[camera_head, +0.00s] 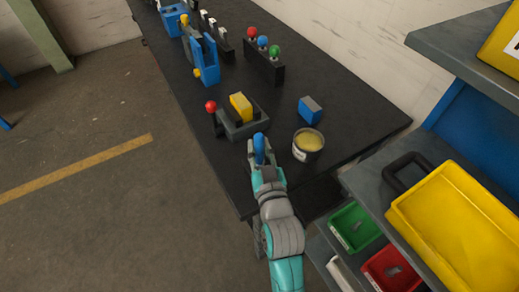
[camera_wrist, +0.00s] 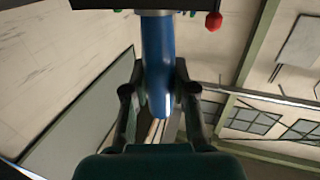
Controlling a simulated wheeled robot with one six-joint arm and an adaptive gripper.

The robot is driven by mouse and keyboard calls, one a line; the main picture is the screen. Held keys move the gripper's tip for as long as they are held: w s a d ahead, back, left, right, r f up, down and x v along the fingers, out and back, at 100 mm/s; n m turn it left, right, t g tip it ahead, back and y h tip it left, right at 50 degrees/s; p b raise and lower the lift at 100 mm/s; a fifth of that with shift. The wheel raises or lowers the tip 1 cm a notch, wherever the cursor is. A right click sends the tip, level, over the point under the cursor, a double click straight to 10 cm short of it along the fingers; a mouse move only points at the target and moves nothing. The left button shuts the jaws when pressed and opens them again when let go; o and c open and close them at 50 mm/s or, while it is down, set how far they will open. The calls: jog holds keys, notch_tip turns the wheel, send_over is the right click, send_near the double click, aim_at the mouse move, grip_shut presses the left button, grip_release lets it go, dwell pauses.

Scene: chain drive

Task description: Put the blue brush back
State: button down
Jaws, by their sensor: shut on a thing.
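The blue brush (camera_head: 259,145) is in my gripper (camera_head: 260,162), near the front edge of the black bench. In the wrist view its long blue handle (camera_wrist: 157,58) runs between the two fingers of my gripper (camera_wrist: 158,92), which are shut on it. A light grey band and a dark part show at the handle's far end, cut by the top of the picture. The bristles are not clearly seen. A dark grey holder (camera_head: 246,130) stands just beyond my gripper, with a yellow block (camera_head: 241,107) and a red knob (camera_head: 211,106) at it.
A tin with yellow contents (camera_head: 308,145) stands close to my gripper's right. A blue and grey block (camera_head: 311,110) lies behind it. A rack (camera_head: 264,65) with red, blue and green knobs stands further back. Shelves with a yellow tray (camera_head: 455,235) are at right.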

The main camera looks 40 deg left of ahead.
jog(key=shift+f, duration=0.4)
jog(key=shift+f, duration=0.1)
jog(key=c, duration=0.9)
grip_release()
jog(key=shift+c, duration=0.2)
jog(key=v, duration=1.2)
